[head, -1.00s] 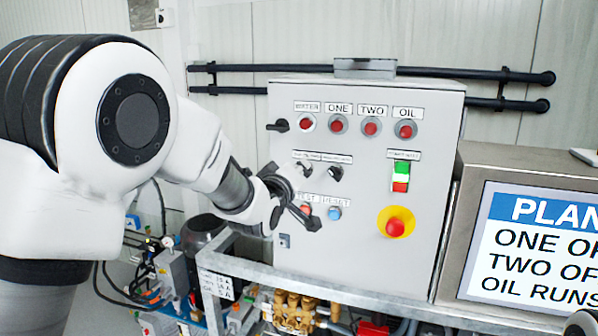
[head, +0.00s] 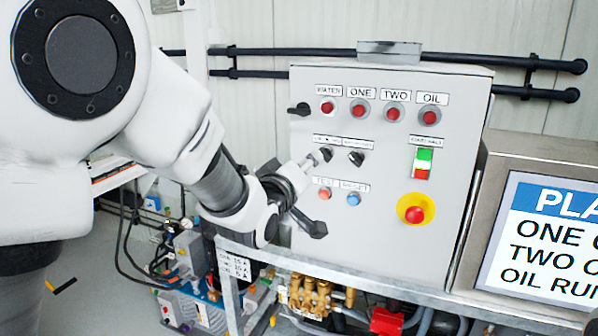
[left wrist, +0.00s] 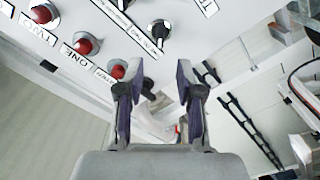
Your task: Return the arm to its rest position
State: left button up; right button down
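My left arm comes in from the left in the head view. Its gripper (head: 313,195) is in front of the lower left of the grey control panel (head: 390,240). The fingers are spread and hold nothing; the left wrist view shows the open gripper (left wrist: 157,82) with a gap between its fingertips. One finger is near the left black selector knob (head: 326,154); I cannot tell whether they touch. The other finger is below the red TEST button (head: 324,194). The blue RESET button (head: 353,199) is uncovered. My right gripper is not in view.
The panel also has several red lamps (head: 328,106), a green-and-red switch (head: 423,163) and a red emergency stop (head: 414,214). A metal frame (head: 345,279) with brass pump parts (head: 307,295) stands below. A sign screen (head: 550,240) is at right. Dark pipes (head: 455,68) run behind.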

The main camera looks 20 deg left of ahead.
pick_arm(q)
jog(key=s, duration=0.4)
jog(key=shift+s, duration=0.15)
